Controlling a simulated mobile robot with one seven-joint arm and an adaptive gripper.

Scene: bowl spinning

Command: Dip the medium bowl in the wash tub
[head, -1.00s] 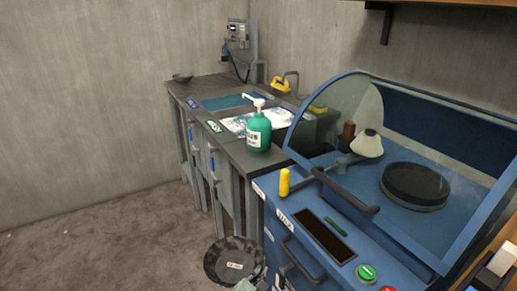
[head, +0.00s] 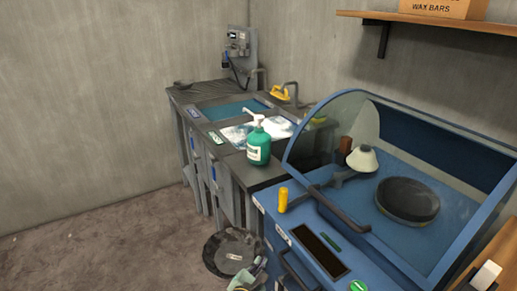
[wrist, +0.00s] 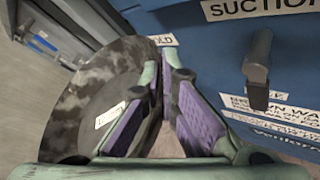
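The bowl (head: 222,256) is dark, round and mottled, with a pale label inside. It hangs tilted above the floor at the bottom of the head view, beside the blue machine. My gripper (head: 247,279) is at its lower right edge. In the wrist view the purple-padded fingers (wrist: 171,88) close together at the right rim of the bowl (wrist: 98,76); the pinched part is mostly hidden between them. On the counter are two basins: one with blue water (head: 228,109) and one with white, foamy contents (head: 240,135). Their labels are too small to read.
A green pump bottle (head: 258,149) stands on the counter's near corner. The blue spinning machine (head: 322,255), with a clear hood and protruding handle (head: 338,210), fills the right. A shelf (head: 440,22) juts out above. Open floor (head: 95,235) lies left.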

